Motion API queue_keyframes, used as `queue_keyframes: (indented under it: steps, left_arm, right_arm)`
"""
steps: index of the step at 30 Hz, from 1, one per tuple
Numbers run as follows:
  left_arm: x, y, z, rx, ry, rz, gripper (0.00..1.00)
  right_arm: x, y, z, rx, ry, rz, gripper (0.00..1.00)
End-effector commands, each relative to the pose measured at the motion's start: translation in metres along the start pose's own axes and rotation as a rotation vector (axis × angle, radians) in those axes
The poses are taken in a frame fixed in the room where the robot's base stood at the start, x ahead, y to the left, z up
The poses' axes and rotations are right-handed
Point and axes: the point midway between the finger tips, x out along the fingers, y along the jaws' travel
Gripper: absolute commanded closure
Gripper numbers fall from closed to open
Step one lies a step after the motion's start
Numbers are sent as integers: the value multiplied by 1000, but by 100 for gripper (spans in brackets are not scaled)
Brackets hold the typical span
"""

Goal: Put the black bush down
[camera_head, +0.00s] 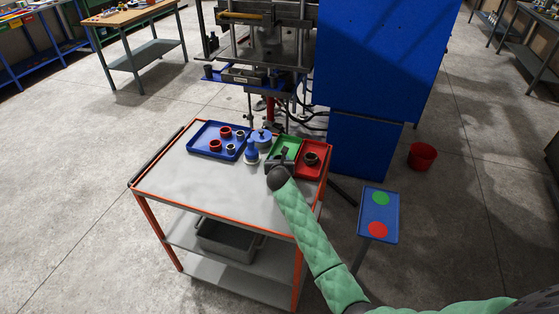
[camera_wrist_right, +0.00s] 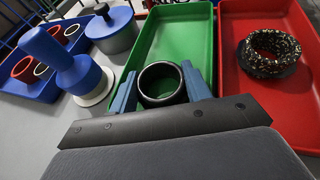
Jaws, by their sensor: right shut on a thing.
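My right gripper (camera_wrist_right: 165,88) is shut on the black bush (camera_wrist_right: 165,102), a dark ring with its open bore facing up. The blue-grey fingers grip it from both sides. The gripper and bush are at the near end of the green tray (camera_wrist_right: 180,30), and green shows through the bore. I cannot tell whether the bush touches the tray floor. In the head view the right gripper (camera_head: 281,160) is at the green tray (camera_head: 285,142), and the bush is hard to make out there. My left gripper is not in view.
The red tray (camera_wrist_right: 238,28) on the right holds a dark speckled ring (camera_wrist_right: 270,52). Left stand a blue-handled tool (camera_wrist_right: 72,62) and a blue lidded pot (camera_wrist_right: 112,28). The blue tray (camera_head: 203,146) holds several red and grey rings. The cart top (camera_head: 190,185) is clear at front left.

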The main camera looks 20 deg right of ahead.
Motion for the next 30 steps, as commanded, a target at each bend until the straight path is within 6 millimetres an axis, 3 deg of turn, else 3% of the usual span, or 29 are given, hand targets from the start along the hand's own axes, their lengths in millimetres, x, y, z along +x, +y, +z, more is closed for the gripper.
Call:
queue_keyframes:
  steps: [3,12,17,21,30]
  left_arm:
    - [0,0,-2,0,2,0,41]
    - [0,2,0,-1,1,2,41]
    - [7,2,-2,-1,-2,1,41]
    - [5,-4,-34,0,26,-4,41]
    - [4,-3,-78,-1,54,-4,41]
  right_arm:
    - [0,0,-1,0,0,0,43]
    - [-2,0,1,0,0,0,43]
    - [-19,0,-2,2,0,1,43]
    - [-44,0,-2,2,-1,1,43]
    - [-97,0,-2,2,0,1,43]
